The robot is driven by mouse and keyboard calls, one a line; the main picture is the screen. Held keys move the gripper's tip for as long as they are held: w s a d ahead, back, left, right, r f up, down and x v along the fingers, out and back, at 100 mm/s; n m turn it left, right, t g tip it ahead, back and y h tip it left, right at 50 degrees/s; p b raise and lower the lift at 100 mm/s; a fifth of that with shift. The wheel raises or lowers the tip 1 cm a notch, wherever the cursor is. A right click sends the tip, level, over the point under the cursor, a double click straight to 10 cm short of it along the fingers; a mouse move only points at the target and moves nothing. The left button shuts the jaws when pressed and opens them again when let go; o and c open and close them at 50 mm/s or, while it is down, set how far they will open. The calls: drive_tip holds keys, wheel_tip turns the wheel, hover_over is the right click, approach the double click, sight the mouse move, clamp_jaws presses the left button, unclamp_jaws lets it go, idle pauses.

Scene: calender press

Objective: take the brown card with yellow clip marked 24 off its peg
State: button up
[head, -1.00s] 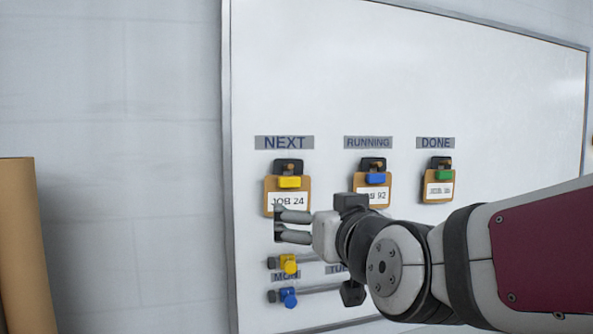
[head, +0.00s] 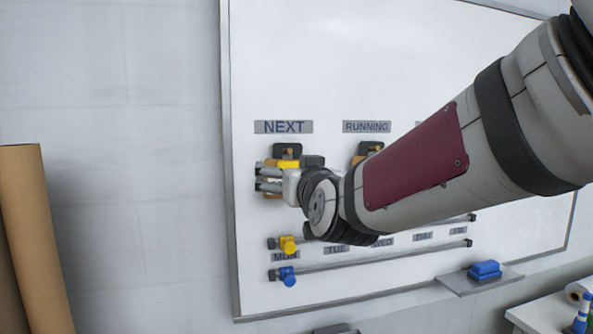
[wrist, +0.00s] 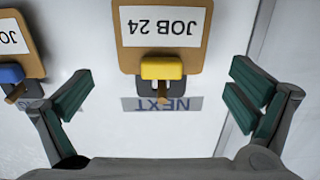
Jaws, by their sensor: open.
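The brown card marked JOB 24 (wrist: 166,48) hangs on its peg under the NEXT label, upside down in the wrist view. Its yellow clip (wrist: 161,70) sits at the card's clip end, over a dark peg mount. In the head view the yellow clip (head: 287,164) shows above my gripper, and most of the card is hidden behind it. My gripper (head: 262,178) is in front of the card. In the wrist view my gripper (wrist: 160,103) is open, its green-padded fingers wide apart on either side of the clip, not touching it.
A second card with a blue clip (wrist: 10,74) hangs beside the left finger in the wrist view. Below, rails carry a yellow slider (head: 287,244) and a blue slider (head: 286,276). A blue eraser (head: 485,269) lies on a tray. A brown roll (head: 35,240) stands at left.

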drive_tip(key=shift+p+x, duration=0.4)
drive_tip(key=shift+x, duration=1.85)
drive_tip(key=shift+a, duration=0.1)
drive_tip(key=shift+c, duration=0.2)
drive_tip(key=shift+r, duration=0.1)
drive_tip(key=c, duration=0.9)
